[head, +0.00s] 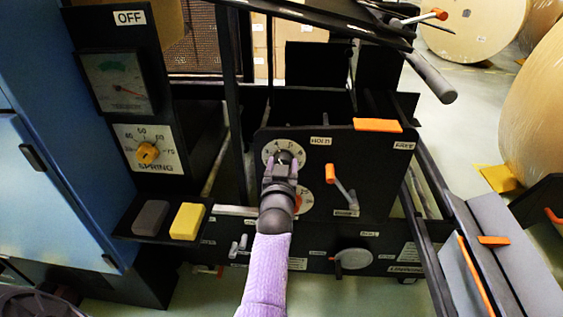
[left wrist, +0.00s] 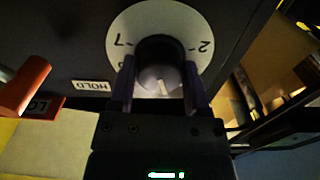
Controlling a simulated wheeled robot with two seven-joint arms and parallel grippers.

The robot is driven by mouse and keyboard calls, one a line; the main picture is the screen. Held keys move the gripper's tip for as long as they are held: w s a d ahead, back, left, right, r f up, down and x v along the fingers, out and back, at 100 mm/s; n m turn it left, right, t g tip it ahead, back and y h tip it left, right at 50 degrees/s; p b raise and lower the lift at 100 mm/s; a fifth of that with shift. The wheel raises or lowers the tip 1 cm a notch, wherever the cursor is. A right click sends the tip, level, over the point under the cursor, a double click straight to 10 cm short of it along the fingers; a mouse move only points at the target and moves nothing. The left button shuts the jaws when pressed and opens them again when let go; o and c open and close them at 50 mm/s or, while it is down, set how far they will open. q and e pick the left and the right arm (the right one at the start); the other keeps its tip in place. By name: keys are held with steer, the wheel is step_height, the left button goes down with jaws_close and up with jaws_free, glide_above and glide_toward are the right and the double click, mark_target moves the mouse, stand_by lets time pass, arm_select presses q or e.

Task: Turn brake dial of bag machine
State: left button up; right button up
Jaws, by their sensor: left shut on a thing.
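The dial on the black machine panel has a dark round knob (left wrist: 160,57) on a white numbered plate (head: 268,151). My left gripper (head: 283,167) reaches it from below in the head view. In the left wrist view its two fingers stand on either side of the knob, shut on it. A pale mark shows on the knob, toward the gripper. The numbers 7 and 2 show on the plate; part of the scale is hidden by the gripper. No brake label is readable on this dial. My right gripper is not in view.
A HOLD label (head: 320,140) and an orange-handled lever (head: 341,188) are right of the dial. A second white plate with orange (head: 305,200) is partly hidden behind my gripper. Dark frame bars (head: 228,90) rise near the panel.

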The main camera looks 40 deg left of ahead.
arm_select(q)
steer(key=n+p, duration=0.2)
steer(key=n, duration=1.6)
stand_by(0.6)
steer(key=o, duration=1.3)
